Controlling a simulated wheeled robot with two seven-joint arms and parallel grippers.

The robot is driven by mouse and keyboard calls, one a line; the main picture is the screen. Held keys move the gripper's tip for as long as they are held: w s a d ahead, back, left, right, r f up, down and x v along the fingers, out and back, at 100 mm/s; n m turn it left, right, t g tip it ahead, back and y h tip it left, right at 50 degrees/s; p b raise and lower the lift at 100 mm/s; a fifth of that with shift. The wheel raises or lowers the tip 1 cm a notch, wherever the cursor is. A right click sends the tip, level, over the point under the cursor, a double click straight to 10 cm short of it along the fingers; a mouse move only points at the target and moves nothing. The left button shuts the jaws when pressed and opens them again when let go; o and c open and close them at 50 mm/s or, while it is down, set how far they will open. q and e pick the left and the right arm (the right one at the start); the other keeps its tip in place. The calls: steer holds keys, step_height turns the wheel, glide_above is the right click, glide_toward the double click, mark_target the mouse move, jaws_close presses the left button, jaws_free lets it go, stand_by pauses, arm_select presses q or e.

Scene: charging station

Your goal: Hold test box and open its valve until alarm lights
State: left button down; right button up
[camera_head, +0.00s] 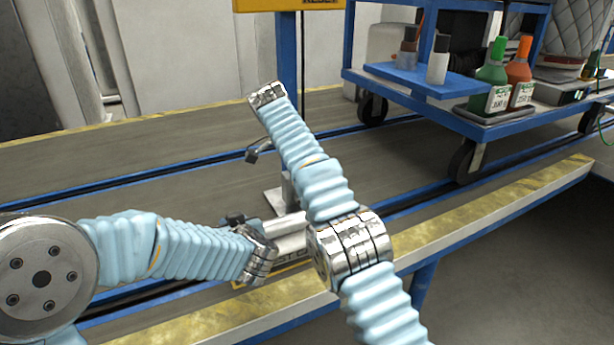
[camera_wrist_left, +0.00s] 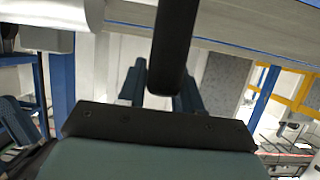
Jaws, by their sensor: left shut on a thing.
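A grey metal object (camera_head: 287,226) with rounded parts stands on the bench behind my arms. I cannot make out a box, a valve or an alarm light for certain. My left gripper (camera_head: 238,220) is at the left side of the grey object, mostly hidden by its wrist. In the left wrist view its jaws (camera_wrist_left: 161,86) are shut on a dark rounded bar (camera_wrist_left: 176,45). My right arm crosses in front of the grey object and rises up-left.
A blue cart (camera_head: 425,92) at the right holds green and orange bottles. A blue post (camera_head: 288,60) carries a yellow panel (camera_head: 292,4) at the top edge. The brown bench (camera_head: 130,165) is clear at the left.

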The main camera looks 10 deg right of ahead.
arm_select(q)
steer(key=c, duration=0.7)
jaws_free()
